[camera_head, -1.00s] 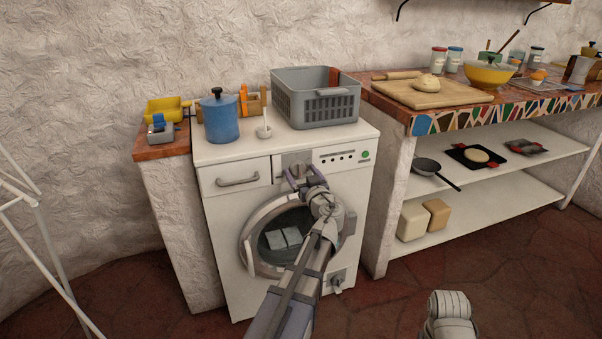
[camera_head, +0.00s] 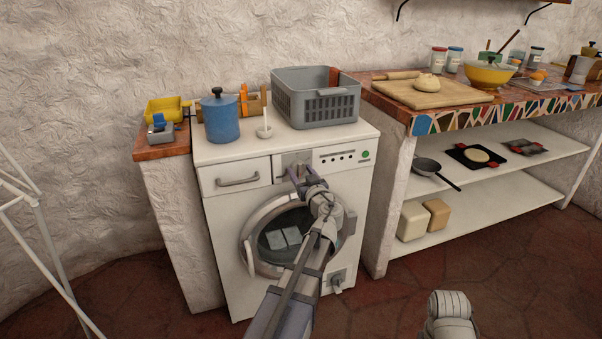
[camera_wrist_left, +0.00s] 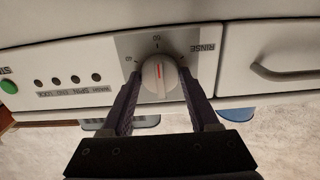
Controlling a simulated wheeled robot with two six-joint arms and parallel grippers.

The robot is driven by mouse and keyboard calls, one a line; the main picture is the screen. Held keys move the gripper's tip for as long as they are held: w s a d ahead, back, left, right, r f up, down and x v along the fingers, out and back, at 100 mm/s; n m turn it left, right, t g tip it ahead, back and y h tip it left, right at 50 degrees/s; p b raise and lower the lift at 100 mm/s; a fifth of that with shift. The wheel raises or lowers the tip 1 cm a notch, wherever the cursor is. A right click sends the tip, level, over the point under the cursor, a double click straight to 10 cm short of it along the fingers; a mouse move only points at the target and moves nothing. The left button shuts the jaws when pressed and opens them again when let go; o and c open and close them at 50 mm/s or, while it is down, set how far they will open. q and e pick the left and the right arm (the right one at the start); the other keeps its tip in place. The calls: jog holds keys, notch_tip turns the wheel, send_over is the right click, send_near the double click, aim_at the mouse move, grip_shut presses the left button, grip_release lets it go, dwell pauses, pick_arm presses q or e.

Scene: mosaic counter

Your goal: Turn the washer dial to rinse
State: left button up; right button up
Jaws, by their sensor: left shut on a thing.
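The white washer (camera_head: 225,215) stands against the wall. Its dial (camera_wrist_left: 161,80) shows in the left wrist view as a round light-grey knob with a red pointer line. The line points to the top of that picture, near a number mark. The word RINSE (camera_wrist_left: 206,48) is printed up and to the right of the knob there. My left gripper (camera_wrist_left: 160,76) is shut on the dial, one dark finger on each side. In the head view my left gripper (camera_head: 296,170) is at the washer's grey panel and hides most of the dial. My right gripper is out of view.
A drawer handle (camera_wrist_left: 285,73) is beside the panel. A mosaic counter (camera_head: 450,118) is at right, a white rack (camera_head: 45,225) at left.

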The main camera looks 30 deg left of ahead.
pick_arm(q)
jog(key=shift+c, duration=1)
jog(key=m, duration=1.1)
jog(key=shift+m, duration=0.3)
jog(key=o, duration=1.4)
jog(key=shift+s+d, duration=0.1)
